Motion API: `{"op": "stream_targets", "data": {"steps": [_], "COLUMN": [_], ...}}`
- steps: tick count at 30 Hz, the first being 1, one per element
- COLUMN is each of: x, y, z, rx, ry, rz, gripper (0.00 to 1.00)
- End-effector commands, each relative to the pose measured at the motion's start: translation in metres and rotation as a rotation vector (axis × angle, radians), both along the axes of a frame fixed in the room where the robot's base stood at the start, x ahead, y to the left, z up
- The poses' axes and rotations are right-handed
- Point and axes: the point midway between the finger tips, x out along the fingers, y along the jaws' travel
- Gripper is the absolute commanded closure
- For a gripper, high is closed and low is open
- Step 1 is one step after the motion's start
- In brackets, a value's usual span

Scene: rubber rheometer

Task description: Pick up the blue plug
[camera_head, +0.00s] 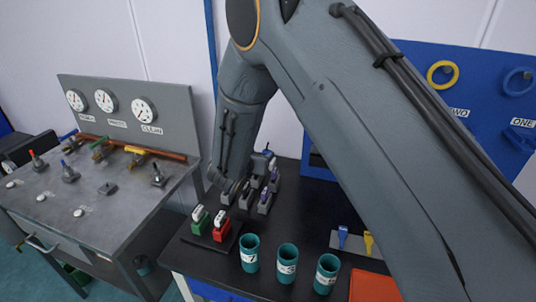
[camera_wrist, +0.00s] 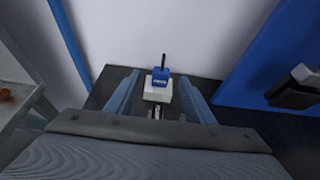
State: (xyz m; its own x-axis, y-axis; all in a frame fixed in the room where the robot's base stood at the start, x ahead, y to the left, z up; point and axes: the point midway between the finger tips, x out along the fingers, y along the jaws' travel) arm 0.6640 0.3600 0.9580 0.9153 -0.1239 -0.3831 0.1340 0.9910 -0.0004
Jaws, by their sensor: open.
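The blue plug (camera_wrist: 161,75) shows in the wrist view, with a dark pin pointing up and a small light label on its front. It sits on a white block (camera_wrist: 158,93). My gripper (camera_wrist: 158,82) is open, with one blue-grey finger to the left of the plug and the other to the right. I see gaps between plug and fingers.
A green block (camera_head: 200,222) and a red block (camera_head: 222,230) stand at the black table's left side. Several teal cups, including a middle cup (camera_head: 287,264), line its front. A gauge panel (camera_head: 125,108) stands left. A blue wall panel (camera_head: 470,90) is at right.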

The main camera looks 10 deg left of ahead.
Motion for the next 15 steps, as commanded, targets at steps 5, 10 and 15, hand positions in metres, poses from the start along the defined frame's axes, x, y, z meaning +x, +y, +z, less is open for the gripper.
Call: {"op": "stream_targets", "data": {"steps": [5, 10, 15], "x": [0.013, 0.031, 0.049], "y": [-0.004, -0.010, -0.013], "z": [-0.004, -0.012, -0.020], "rx": [-0.001, -0.001, 0.000], "ry": [0.000, 0.000, 0.001], "rz": [-0.003, -0.005, -0.005], "gripper": [0.52, 0.52, 0.52]}}
